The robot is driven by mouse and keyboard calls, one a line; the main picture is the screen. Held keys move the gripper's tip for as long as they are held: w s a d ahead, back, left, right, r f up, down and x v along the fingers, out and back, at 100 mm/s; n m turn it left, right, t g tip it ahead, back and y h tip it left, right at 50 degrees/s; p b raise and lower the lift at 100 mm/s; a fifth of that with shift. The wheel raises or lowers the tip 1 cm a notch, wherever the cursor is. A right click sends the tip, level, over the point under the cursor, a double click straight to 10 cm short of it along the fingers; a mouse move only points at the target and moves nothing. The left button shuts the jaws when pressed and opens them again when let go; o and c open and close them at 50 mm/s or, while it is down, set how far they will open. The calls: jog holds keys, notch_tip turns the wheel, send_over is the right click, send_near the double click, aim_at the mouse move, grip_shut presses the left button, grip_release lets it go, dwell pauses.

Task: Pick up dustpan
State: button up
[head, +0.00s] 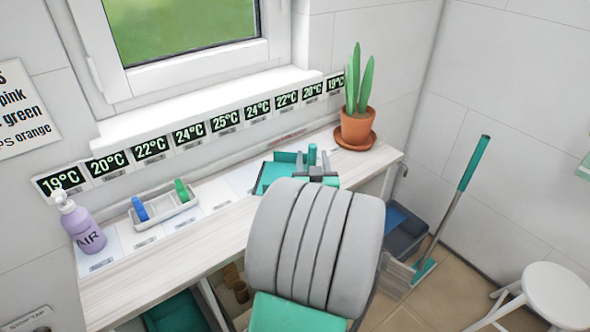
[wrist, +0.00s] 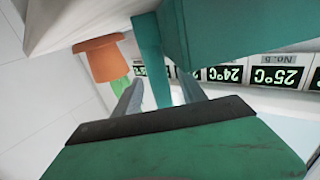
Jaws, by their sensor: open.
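A teal dustpan (head: 275,176) lies on the narrow white counter, partly hidden behind my grey arm. In the wrist view, close up, it shows as a broad teal panel (wrist: 235,28) with a teal bar. My gripper (wrist: 160,92) is open, with its two grey fingers apart. The teal bar shows in the space between and beyond the fingers. Whether either finger touches it cannot be told. In the head view my arm covers most of the gripper.
A potted plant (head: 355,125) stands on the counter to the right of the dustpan. A white tray (head: 165,219) with blue and green items and a purple bottle (head: 80,222) stand to the left. A teal-handled broom (head: 474,162) leans at right near a white stool (head: 556,292).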

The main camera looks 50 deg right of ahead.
grip_shut()
dwell(0.5)
dwell(0.9)
